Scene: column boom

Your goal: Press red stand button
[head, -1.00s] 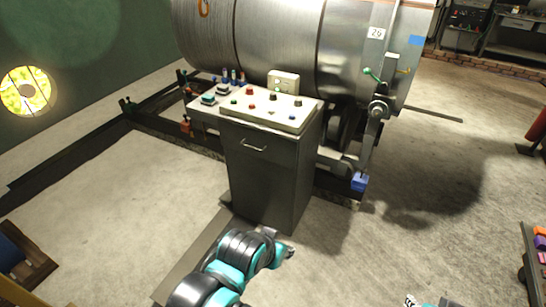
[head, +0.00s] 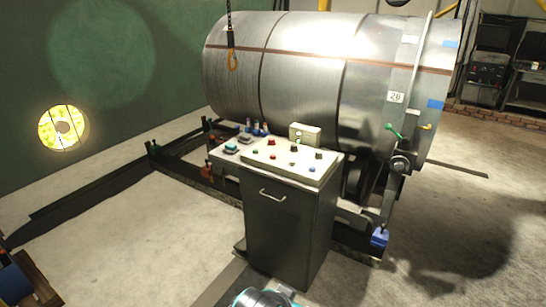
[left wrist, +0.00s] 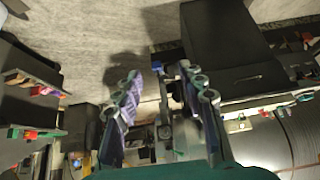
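A dark metal stand (head: 280,235) with a drawer handle stands at the middle of the head view. Its pale sloped top panel (head: 317,178) carries several small knobs and buttons, red ones among them. One red button (head: 271,142) is near the back edge and another (head: 272,157) is nearer the front. In the left wrist view my left gripper (left wrist: 160,82) has its two fingers spread, with nothing between them. The head view shows only a bit of my left arm at the bottom edge, below the stand. My right gripper is out of view.
A large steel drum (head: 300,70) lies behind the stand on a dark frame. A pale box (head: 305,133) sits at the panel's back. A blue block (head: 379,237) is right of the stand.

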